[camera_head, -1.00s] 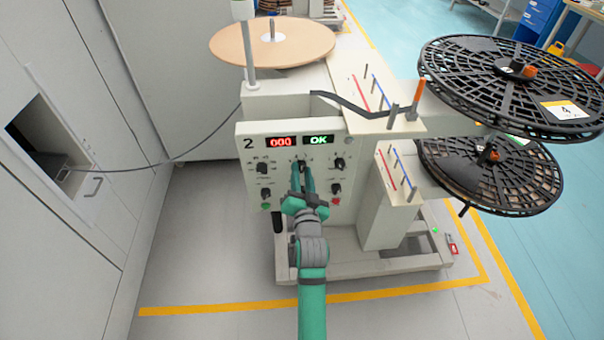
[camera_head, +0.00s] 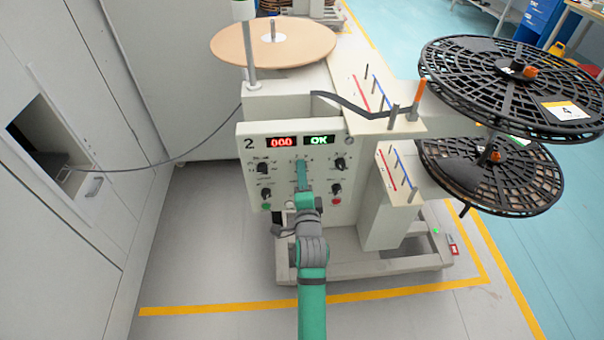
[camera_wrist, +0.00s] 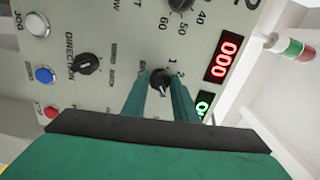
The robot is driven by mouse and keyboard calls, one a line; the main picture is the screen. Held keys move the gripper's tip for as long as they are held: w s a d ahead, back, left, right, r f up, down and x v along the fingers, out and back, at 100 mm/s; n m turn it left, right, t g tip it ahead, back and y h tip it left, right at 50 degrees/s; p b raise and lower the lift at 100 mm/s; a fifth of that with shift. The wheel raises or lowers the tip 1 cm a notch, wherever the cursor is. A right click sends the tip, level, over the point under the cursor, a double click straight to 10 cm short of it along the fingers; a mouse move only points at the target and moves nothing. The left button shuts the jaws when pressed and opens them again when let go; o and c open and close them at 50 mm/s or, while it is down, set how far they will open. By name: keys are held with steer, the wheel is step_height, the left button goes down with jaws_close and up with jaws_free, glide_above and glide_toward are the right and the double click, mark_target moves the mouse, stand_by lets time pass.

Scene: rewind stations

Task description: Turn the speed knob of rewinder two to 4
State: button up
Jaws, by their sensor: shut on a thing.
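Rewinder two (camera_head: 380,215) stands ahead, with a "2" on its cream control panel (camera_head: 290,147). My gripper (camera_head: 301,166) reaches the upper middle of the panel. In the wrist view my gripper (camera_wrist: 162,92) is shut on a small black knob (camera_wrist: 160,80), one green finger on each side. A "1" and a "2" show by this knob; the rest of its scale and its label are hidden or too small to read, so I cannot tell its setting. In the head view my fingers hide most of this knob.
Other black knobs sit close by, at left (camera_head: 263,168) and right (camera_head: 340,164). The wrist view shows the direction knob (camera_wrist: 86,64) and coloured buttons. Black reels (camera_head: 510,85) stick out at right. A grey cabinet (camera_head: 60,200) stands at left.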

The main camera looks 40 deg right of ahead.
steer(key=shift+m, duration=1.1)
steer(key=o, duration=1.1)
steer(key=shift+c, duration=0.2)
steer(key=shift+s, duration=0.1)
steer(key=v, duration=1)
steer(key=shift+s+a, duration=0.25)
steer(key=shift+a, duration=0.05)
